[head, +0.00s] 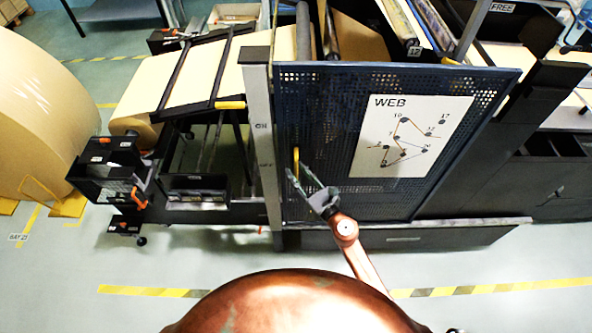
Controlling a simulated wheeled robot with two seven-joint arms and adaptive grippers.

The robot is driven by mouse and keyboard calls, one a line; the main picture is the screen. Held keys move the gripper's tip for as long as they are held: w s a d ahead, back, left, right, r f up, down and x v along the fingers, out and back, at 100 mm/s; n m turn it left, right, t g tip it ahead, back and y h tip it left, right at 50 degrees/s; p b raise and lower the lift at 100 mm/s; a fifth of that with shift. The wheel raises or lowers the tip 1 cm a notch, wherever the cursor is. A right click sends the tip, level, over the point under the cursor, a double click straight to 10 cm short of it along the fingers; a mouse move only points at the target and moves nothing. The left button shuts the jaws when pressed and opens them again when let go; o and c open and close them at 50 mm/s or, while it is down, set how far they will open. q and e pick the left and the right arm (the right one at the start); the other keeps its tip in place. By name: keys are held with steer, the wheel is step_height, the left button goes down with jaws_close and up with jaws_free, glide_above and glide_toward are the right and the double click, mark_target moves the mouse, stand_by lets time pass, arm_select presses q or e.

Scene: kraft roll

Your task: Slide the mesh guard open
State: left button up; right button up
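The mesh guard (330,108) is a dark blue perforated panel in a frame, in the middle of the head view. It carries a white sheet marked WEB (414,136). A yellow upright handle (296,158) is on its left side, near the grey post. My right gripper (297,171) is at the lower part of this handle, its two grey fingers spread with a gap between them. The handle's lower end lies between or just behind the fingertips; contact cannot be told. My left gripper is not in view.
A grey post (259,150) stands at the guard's left edge, with an open machine bay left of it. A black rail (440,228) runs below the guard. A large kraft roll (45,115) stands far left. Dark machine panels are on the right. The floor in front is clear.

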steer(key=shift+w+a, duration=0.25)
steer(key=shift+w, duration=0.15)
steer(key=shift+c, duration=0.2)
jaws_close()
stand_by(0.3)
